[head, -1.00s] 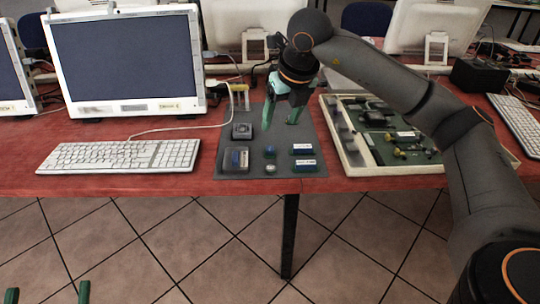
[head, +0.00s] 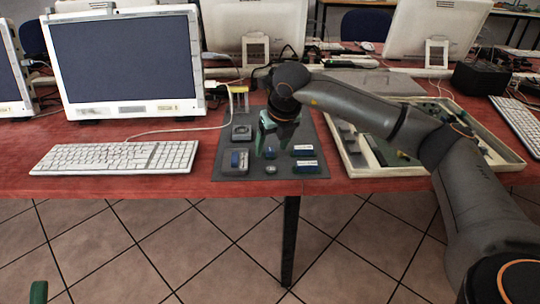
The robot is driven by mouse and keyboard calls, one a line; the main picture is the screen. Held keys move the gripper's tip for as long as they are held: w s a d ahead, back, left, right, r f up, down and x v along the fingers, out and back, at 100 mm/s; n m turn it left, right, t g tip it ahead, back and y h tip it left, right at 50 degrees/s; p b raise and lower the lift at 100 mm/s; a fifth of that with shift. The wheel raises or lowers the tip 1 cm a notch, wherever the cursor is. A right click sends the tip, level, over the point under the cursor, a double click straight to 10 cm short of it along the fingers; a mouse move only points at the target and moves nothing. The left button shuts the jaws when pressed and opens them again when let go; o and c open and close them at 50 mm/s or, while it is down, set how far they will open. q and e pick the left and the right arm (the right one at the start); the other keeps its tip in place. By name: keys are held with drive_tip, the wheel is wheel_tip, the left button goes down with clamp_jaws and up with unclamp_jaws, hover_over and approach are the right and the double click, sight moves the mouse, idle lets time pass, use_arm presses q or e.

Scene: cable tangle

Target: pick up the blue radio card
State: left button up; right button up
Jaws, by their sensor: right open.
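My right gripper (head: 271,147) is open, its green fingers pointing down over the grey mat (head: 226,130). Its fingertips are just above a small blue piece (head: 270,154); I cannot tell whether they touch it. Two small cards with blue and white labels, an upper one (head: 303,150) and a lower one (head: 305,166), lie to the right of the fingers. I cannot tell for certain which piece is the blue radio card. My left gripper shows only as one green finger (head: 38,292) at the bottom left.
A grey holder with a blue part (head: 235,161) and another grey holder (head: 241,132) are on the mat's left. A small pale piece (head: 271,168) lies near its front edge. A cream tray (head: 352,168) with a green board stands right, a keyboard (head: 115,158) left.

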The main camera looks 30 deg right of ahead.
drive_tip(key=shift+w+f, duration=0.1)
drive_tip(key=shift+f, duration=0.2)
drive_tip(key=shift+c, duration=0.3)
clamp_jaws()
idle(0.9)
